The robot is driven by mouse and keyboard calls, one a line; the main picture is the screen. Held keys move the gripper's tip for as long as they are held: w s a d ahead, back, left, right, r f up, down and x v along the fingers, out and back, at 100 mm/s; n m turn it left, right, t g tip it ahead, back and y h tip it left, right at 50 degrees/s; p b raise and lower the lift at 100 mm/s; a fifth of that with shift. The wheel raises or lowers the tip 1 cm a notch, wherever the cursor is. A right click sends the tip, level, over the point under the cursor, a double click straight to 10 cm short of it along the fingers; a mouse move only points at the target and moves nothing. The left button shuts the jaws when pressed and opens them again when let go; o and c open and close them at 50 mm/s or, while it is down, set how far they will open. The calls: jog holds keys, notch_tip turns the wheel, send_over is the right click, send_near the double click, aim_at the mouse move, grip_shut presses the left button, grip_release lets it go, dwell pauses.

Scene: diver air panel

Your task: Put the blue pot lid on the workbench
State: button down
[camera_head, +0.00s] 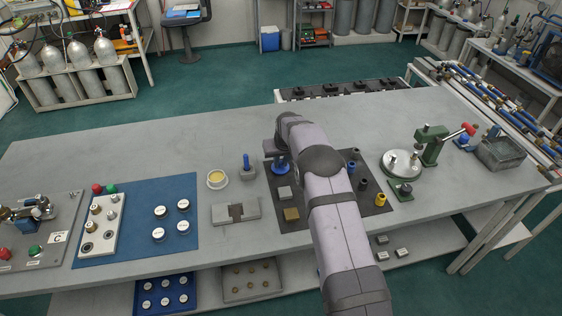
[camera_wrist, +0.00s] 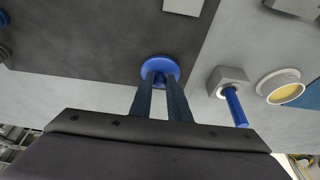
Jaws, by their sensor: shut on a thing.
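The blue pot lid (camera_head: 280,168) is a round blue disc at the upper left corner of the dark mat in the head view. In the wrist view the blue lid (camera_wrist: 160,66) is at the fingertips, over the dark mat near its edge. My gripper (camera_wrist: 160,82) is shut on the middle of the lid, whose knob is mostly hidden between the fingers. I cannot tell whether the lid touches the mat or hangs just above it. The workbench (camera_head: 350,112) is a long grey table with bare top around the mat.
The dark mat (camera_head: 268,206) also holds grey and brass blocks and several small cylinders. Left of it are a hex block with a blue pin (camera_head: 247,168), a yellow-filled cup (camera_head: 216,179) and a notched grey block (camera_head: 235,212). A green press (camera_head: 432,145) stands right. The bench's back strip is clear.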

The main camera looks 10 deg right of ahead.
jog(key=shift+f+b, duration=0.25)
jog(key=shift+b, duration=0.05)
jog(key=c, duration=1.6)
grip_release()
jog(key=shift+r, duration=0.15)
jog(key=shift+r+p, duration=1.85)
jog(key=shift+r, duration=1.55)
